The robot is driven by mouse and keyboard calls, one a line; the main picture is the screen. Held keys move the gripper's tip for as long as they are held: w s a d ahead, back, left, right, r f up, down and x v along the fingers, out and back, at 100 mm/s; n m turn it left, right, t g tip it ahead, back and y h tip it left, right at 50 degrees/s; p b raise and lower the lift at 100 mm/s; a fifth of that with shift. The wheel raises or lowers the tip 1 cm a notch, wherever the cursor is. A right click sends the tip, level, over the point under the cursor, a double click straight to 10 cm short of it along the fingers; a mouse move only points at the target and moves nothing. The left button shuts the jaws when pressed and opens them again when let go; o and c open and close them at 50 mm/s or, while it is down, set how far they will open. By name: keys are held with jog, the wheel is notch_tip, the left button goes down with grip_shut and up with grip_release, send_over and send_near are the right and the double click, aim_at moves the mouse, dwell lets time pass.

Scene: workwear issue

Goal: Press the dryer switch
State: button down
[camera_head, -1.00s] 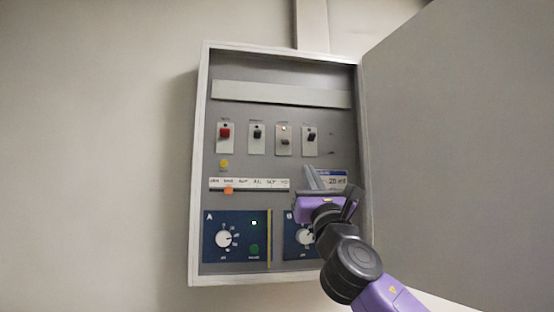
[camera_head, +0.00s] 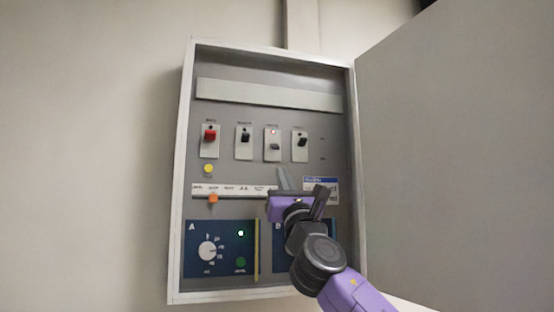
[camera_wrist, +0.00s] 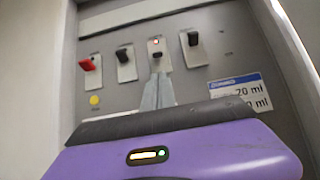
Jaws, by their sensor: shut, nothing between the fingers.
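A row of upright switch plates crosses the open cabinet; their labels are too small to read, so I cannot tell which is the dryer switch. From the left come a red switch (camera_head: 210,135), a black switch (camera_head: 244,138), a third switch (camera_head: 275,147) with a lit lamp above it, and another black switch (camera_head: 302,142). The third toggle sits lower than its neighbours. My gripper (camera_head: 282,178) is shut and empty, its fingertips just below the third plate. In the wrist view the fingers (camera_wrist: 157,92) point up at the third switch (camera_wrist: 157,55); contact cannot be told.
A yellow button (camera_head: 208,168) and a label strip (camera_head: 230,190) with an orange tab lie below the switches. Blue dial panel A (camera_head: 208,251) is lower left. The cabinet door (camera_head: 450,150) stands open right.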

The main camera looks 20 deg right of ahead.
aim_at(275, 146)
jog(key=shift+p+x, duration=0.75)
jog(key=shift+x, duration=2.7)
